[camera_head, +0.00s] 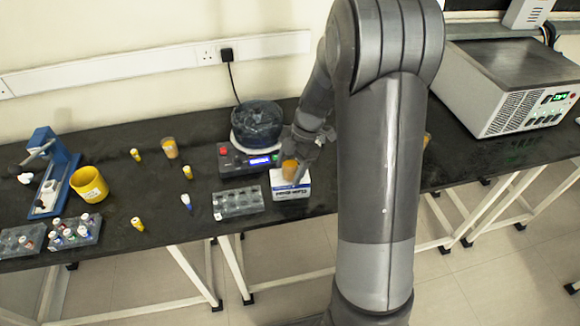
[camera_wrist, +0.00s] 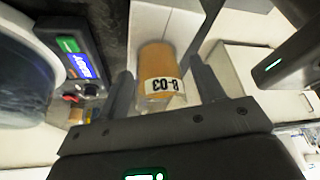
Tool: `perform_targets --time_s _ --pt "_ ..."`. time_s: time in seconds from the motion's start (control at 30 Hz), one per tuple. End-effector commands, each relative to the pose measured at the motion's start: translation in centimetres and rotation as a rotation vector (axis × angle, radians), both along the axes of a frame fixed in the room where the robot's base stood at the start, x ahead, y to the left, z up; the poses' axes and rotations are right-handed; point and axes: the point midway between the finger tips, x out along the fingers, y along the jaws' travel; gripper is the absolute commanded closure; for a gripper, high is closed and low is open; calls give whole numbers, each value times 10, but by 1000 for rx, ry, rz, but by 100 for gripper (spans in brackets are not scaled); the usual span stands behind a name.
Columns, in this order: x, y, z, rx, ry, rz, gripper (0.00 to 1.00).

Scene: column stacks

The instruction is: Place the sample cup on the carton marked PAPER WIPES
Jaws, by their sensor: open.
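The sample cup (camera_head: 289,170), orange with a clear end, shows at my gripper in the head view. In the wrist view the cup (camera_wrist: 160,75) bears a label that reads upside down, apparently B-03. My gripper (camera_wrist: 163,85) is open, with one finger on each side of the cup; small gaps seem to show. The cup appears to stand upright on a small white and blue carton (camera_head: 291,190); contact at its base is not clear. The carton's pale face (camera_wrist: 165,18) shows behind the cup in the wrist view. Its print is too small to read surely.
A dark round bath on a control box (camera_head: 250,160) stands just left of the carton. A grey rack (camera_head: 238,202) lies in front of it. Several small vials and a yellow mug (camera_head: 89,185) stand farther left. My arm hides the bench right of the carton.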

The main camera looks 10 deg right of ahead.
Motion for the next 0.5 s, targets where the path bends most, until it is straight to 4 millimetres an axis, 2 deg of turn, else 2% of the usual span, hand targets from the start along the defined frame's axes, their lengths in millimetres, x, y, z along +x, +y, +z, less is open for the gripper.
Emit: perform_targets --time_s 0.17,0.5 --pt "2 -4 12 0 -4 -2 38" --pt "12 -29 77 -1 -3 -1 38"
